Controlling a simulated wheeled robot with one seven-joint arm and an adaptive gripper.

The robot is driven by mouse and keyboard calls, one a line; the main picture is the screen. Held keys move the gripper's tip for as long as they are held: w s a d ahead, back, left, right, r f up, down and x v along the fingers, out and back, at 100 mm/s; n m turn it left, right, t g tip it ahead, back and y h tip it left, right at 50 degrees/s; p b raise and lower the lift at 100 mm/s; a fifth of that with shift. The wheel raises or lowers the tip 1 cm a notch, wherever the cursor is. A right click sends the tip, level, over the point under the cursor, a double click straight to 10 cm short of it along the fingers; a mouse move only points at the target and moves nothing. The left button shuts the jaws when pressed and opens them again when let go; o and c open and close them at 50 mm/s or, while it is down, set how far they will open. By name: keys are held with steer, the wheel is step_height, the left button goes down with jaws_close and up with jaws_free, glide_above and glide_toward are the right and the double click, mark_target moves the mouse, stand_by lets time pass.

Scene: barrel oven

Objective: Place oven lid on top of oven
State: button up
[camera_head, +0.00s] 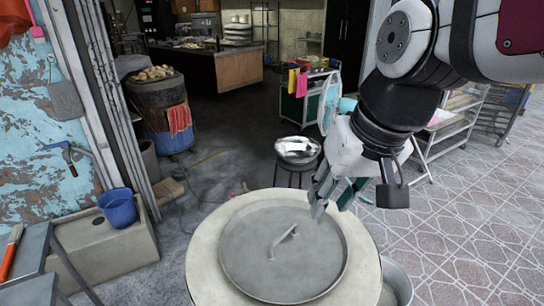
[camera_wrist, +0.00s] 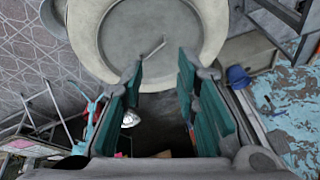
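The oven lid (camera_head: 255,255) is a round grey disc with a raised rim and a bar handle (camera_head: 283,238) near its middle. It lies flat on the pale round top of the oven (camera_head: 205,270), with a ring of the top showing around it. In the wrist view the lid (camera_wrist: 180,30) and the oven top (camera_wrist: 85,35) are partly cut off by the upper edge. My gripper (camera_head: 332,200) is open and empty, behind and right of the handle. In the wrist view its green-padded fingers (camera_wrist: 160,68) are spread wide, with the handle beyond their tips.
A metal bowl on a stool (camera_head: 297,150) stands behind the oven. A metal pot (camera_head: 397,282) is at its right. A blue bucket (camera_head: 117,207) sits on a block at left, near a grey table (camera_head: 30,255). Tiled floor lies open at right.

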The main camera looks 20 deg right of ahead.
steer(key=shift+n+t+h, duration=0.5)
steer(key=shift+n+t, duration=0.3)
steer(key=s, duration=0.5)
steer(key=shift+d, duration=0.25)
